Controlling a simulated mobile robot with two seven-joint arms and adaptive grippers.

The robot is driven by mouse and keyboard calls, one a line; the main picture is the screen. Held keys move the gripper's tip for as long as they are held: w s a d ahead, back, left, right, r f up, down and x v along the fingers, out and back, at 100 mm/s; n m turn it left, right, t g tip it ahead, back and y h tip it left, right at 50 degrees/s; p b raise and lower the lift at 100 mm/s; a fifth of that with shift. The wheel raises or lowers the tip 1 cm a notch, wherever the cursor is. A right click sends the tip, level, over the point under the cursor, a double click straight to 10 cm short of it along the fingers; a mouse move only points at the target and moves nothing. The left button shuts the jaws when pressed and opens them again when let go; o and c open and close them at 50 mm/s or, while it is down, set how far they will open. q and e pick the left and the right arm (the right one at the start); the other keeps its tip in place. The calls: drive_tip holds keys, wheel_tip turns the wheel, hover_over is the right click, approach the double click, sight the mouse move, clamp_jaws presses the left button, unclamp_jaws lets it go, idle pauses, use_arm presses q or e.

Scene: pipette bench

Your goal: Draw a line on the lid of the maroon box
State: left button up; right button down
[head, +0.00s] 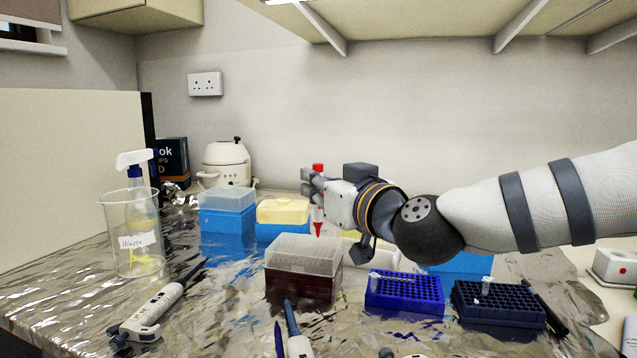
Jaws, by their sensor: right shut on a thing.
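The maroon box (302,288) stands on the foil-covered bench near the middle, with a clear, frosted lid (304,254) on top. My right gripper (313,190) comes in from the right and is shut on a red-and-white marker (318,229). The marker is upright, with one red end above the fingers and a pointed red end below. In the picture the lower end shows just above the back edge of the lid; I cannot tell whether they touch. The fingers hide the marker's middle. My left gripper is not in view.
A blue tube rack (404,296) and a dark blue rack (498,304) stand right of the box. Pipettes lie in front and at left (152,314). A waste beaker (131,236) stands left. Blue tip boxes (227,220) stand behind. Foil left of the maroon box is mostly clear.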

drive_tip(key=shift+f, duration=0.1)
drive_tip(key=shift+f, duration=0.3)
drive_tip(key=shift+f, duration=0.2)
drive_tip(key=shift+f, duration=0.2)
drive_tip(key=shift+f, duration=0.25)
idle(0.9)
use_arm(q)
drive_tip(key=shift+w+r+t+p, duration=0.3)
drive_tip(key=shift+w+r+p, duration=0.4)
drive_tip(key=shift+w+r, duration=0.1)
use_arm(e)
drive_tip(key=shift+s+d, duration=0.2)
drive_tip(key=shift+d, duration=0.6)
idle(0.8)
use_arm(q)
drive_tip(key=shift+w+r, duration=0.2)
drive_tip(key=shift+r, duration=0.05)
use_arm(e)
drive_tip(key=shift+s, duration=0.2)
use_arm(q)
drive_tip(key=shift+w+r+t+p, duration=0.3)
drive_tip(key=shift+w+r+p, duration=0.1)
drive_tip(key=shift+p, duration=0.1)
use_arm(e)
drive_tip(key=shift+w+a, duration=0.15)
drive_tip(key=shift+a, duration=0.5)
idle(0.6)
